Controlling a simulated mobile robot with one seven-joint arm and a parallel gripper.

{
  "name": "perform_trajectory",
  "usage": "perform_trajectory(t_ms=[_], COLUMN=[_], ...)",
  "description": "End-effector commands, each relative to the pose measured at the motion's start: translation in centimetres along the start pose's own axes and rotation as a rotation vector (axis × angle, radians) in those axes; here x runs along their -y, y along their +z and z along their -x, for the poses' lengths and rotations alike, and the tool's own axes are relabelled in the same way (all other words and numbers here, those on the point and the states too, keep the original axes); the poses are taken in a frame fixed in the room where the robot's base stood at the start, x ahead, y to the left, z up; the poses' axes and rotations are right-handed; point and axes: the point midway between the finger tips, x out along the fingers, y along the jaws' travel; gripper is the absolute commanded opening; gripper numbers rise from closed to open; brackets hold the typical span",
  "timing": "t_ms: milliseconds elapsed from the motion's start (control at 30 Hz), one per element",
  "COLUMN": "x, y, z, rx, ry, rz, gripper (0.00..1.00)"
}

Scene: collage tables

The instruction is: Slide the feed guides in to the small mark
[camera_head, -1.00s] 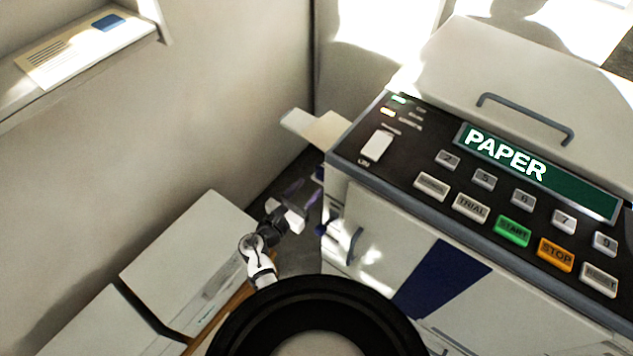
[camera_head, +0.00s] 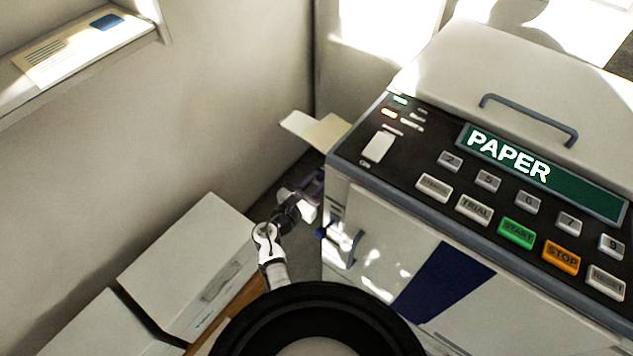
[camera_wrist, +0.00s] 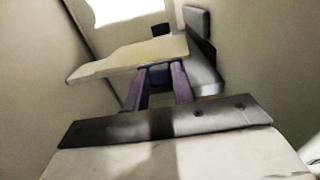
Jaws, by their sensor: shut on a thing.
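The duplicator (camera_head: 370,220) stands at the right in the head view, its display reading PAPER. A pale flat tray (camera_head: 318,130) sticks out from its left side and also shows in the wrist view (camera_wrist: 125,58). My gripper (camera_wrist: 161,70) has its two purple fingers pointing in at the tray's near edge, closed on a small dark blue piece (camera_wrist: 158,76). I cannot tell if this piece belongs to a feed guide. A dark grey upright plate (camera_wrist: 197,22) stands beyond the tray and may be a guide. I cannot make out the small mark.
Pale boxes (camera_head: 190,265) stand at the lower left of the head view. A wall ledge (camera_head: 80,50) holds a printed card. A blue handle (camera_head: 353,247) sits on the machine's front, close to my arm. The gap between wall and machine is narrow.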

Motion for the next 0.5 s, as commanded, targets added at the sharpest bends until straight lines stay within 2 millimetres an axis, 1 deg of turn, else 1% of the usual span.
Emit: perform_trajectory(t_ms=[200,267,500], x=[0.0,0.0,0.0], y=[0.0,0.0,0.0], z=[0.0,-0.4,-4.7], rx=[0.0,0.0,0.002], ry=[-0.001,-0.002,-0.003], rz=[0.0,0.0,0.0], gripper=[0.0,0.0,0.0])
